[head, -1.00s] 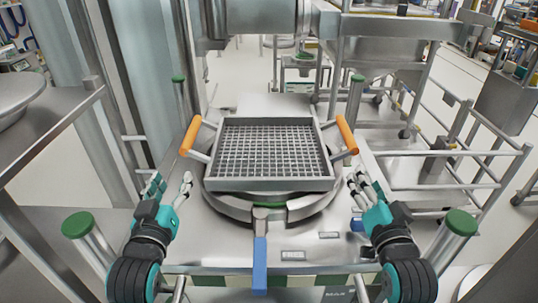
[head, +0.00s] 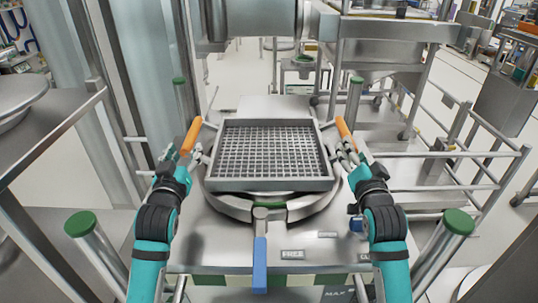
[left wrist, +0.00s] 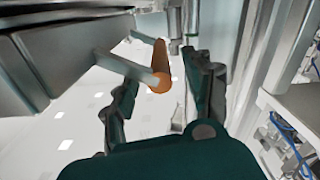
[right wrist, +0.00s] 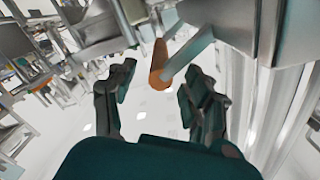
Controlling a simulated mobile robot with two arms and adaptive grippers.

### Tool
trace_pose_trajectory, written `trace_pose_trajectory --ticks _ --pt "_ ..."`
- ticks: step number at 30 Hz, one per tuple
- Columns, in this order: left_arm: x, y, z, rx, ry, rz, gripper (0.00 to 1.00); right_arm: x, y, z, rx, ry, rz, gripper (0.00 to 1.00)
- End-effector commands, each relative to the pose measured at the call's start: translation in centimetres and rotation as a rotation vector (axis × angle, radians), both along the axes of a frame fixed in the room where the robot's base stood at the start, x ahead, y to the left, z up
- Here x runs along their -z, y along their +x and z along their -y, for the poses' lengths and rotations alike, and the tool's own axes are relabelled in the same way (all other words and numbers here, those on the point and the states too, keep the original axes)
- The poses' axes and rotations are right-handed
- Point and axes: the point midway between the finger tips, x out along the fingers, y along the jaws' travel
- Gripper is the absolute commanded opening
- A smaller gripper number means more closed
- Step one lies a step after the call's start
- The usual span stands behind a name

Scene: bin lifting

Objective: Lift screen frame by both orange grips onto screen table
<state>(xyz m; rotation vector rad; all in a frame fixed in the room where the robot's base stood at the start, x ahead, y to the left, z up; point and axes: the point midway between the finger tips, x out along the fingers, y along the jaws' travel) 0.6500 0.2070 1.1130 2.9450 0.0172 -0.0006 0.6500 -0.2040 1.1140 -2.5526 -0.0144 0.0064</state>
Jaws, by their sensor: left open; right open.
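The screen frame (head: 270,184) is a square metal frame with a mesh floor, resting level on a round metal support on the table. Its left orange grip (head: 190,136) and right orange grip (head: 346,134) stick out on metal arms. My left gripper (head: 184,160) is open, just in front of the left grip. The left wrist view shows the orange grip (left wrist: 161,68) end-on between the open fingers. My right gripper (head: 350,155) is open at the near end of the right grip. The right wrist view shows that grip (right wrist: 160,65) beyond and between the open fingers.
The metal table (head: 215,250) has a blue-handled lever (head: 260,262) at its front and green-capped posts (head: 80,224) at the corners. A large metal housing (head: 250,18) hangs behind the frame. Railings (head: 455,190) stand on the right, a shelf (head: 50,120) on the left.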

Motion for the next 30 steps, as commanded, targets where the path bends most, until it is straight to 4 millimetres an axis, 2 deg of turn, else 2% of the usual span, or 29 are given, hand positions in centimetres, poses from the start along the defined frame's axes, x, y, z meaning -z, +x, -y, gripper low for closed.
trace_pose_trajectory --ticks 3,9,15,23,30 --pt "-0.1 2.3 0.0 0.0 0.0 0.001 0.51 -0.1 2.4 0.0 0.0 -0.001 0.0 0.51" --pt "-0.1 5.0 -0.1 0.0 0.0 0.001 0.51 -0.1 5.0 0.0 0.0 -0.001 0.001 0.51" --pt "-0.1 6.1 -0.1 0.0 0.001 0.002 0.51 0.0 6.1 -0.1 0.001 0.0 0.001 0.51" --pt "0.0 6.1 -0.1 0.0 0.001 0.001 0.51 0.0 6.1 -0.1 0.001 0.0 0.001 0.51" --pt "0.0 6.1 -0.1 0.0 0.0 0.001 0.23 0.0 6.1 -0.1 0.001 0.0 0.001 0.23"
